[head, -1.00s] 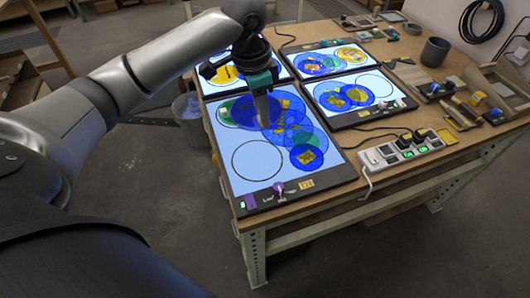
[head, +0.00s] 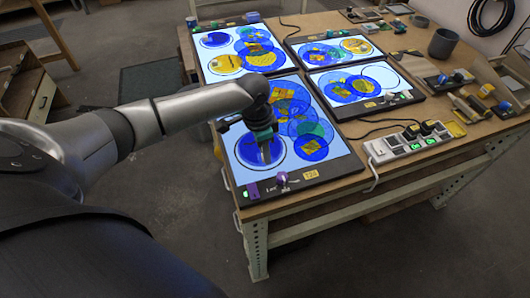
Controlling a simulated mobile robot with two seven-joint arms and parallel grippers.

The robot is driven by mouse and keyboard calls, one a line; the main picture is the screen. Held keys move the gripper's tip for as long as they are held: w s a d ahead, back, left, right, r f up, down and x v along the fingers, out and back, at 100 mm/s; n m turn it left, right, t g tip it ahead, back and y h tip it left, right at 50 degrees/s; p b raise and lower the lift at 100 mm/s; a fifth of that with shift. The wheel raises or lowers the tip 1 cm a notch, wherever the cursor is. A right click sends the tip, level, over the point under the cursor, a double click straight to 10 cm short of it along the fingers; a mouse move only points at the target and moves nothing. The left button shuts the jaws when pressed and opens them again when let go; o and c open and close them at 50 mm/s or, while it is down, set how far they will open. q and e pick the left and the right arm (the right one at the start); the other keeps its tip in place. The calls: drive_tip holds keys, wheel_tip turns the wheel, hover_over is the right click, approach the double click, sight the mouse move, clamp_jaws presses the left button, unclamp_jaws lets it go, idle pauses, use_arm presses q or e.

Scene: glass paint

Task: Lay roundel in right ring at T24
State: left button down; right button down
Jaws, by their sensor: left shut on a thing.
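The lit panel (head: 345,162) nearest me has a yellow label (head: 311,175), too small to read surely. On its left part, as pictured, is a black-outlined ring (head: 237,153). A blue roundel (head: 278,155) shows inside the outline, with a pale gap around it. My left gripper (head: 266,160) points down over this roundel and is shut on it. The fingers hide its middle, and I cannot tell whether it touches the panel. Several overlapping blue and teal discs (head: 312,148), some with yellow patches, cover the panel's right part. My right gripper is not in view.
More lit panels with discs stand behind: one at back left (head: 228,65), one at back right (head: 349,48), one at right (head: 365,85). A power strip (head: 405,145) with cables lies right of the near panel. A grey cup (head: 443,43) stands farther back.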

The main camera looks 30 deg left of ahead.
use_arm(q)
drive_tip(key=shift+f, duration=0.2)
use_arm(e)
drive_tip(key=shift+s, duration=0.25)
use_arm(q)
drive_tip(key=c, duration=0.7)
unclamp_jaws()
drive_tip(key=r, duration=0.4)
drive_tip(key=r+p, duration=0.1)
drive_tip(key=r, duration=0.3)
drive_tip(key=s+r+p, duration=0.1)
drive_tip(key=r, duration=0.3)
drive_tip(key=shift+a, duration=0.4)
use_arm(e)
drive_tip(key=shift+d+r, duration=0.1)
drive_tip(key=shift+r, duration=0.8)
